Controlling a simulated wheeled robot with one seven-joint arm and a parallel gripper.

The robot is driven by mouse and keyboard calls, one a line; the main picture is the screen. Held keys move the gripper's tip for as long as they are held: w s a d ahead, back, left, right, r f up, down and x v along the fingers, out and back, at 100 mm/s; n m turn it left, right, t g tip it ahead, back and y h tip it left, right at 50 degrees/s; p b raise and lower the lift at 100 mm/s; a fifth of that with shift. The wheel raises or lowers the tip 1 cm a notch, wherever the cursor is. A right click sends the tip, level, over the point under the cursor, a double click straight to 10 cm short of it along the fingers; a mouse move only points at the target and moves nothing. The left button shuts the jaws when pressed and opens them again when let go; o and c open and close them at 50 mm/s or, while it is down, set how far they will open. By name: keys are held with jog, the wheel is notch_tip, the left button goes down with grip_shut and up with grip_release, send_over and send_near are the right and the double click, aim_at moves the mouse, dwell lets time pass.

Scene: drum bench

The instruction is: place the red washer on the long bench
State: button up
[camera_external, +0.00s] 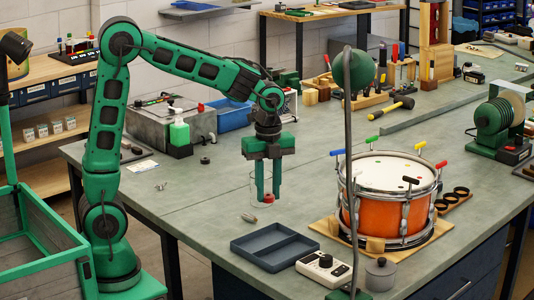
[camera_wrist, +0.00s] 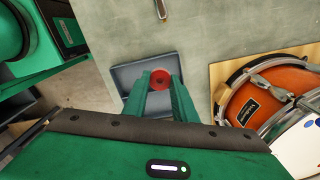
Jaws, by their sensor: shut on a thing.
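The red washer (camera_external: 268,198) is between the fingertips of my gripper (camera_external: 267,196), which points down above the long bench (camera_external: 190,200). In the wrist view the red washer (camera_wrist: 160,80) is a red ring with a dark hole, between the two green fingertips. My gripper (camera_wrist: 160,84) is shut on it. The grey-green top of the long bench (camera_wrist: 205,35) lies below, and I cannot tell the exact height of the washer above it.
A clear glass (camera_external: 254,190) stands close by my gripper. An orange drum (camera_external: 383,212) stands right. Bare bench lies left of the glass.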

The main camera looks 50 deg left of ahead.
jog(key=shift+a+r, duration=0.15)
jog(key=shift+a, duration=0.15)
jog(key=w+a+n, duration=0.3)
jog(key=w+a, duration=0.2)
jog(key=a, duration=0.5)
jog(key=w+a+n, duration=0.3)
jog(key=w+a, duration=0.2)
jog(key=a, duration=0.6)
jog(key=w+a+n, duration=0.3)
jog(key=w+a, duration=0.1)
jog(key=a, duration=0.6)
jog(key=a+n, duration=0.3)
jog(key=a, duration=1.2)
send_over(239, 176)
notch_tip(239, 176, down, 7)
jog(key=shift+a+f, duration=0.1)
jog(key=shift+f, duration=0.05)
jog(key=shift+w+f, duration=0.1)
jog(key=shift+f, duration=1.95)
jog(key=shift+f, duration=0.1)
jog(key=o, duration=1)
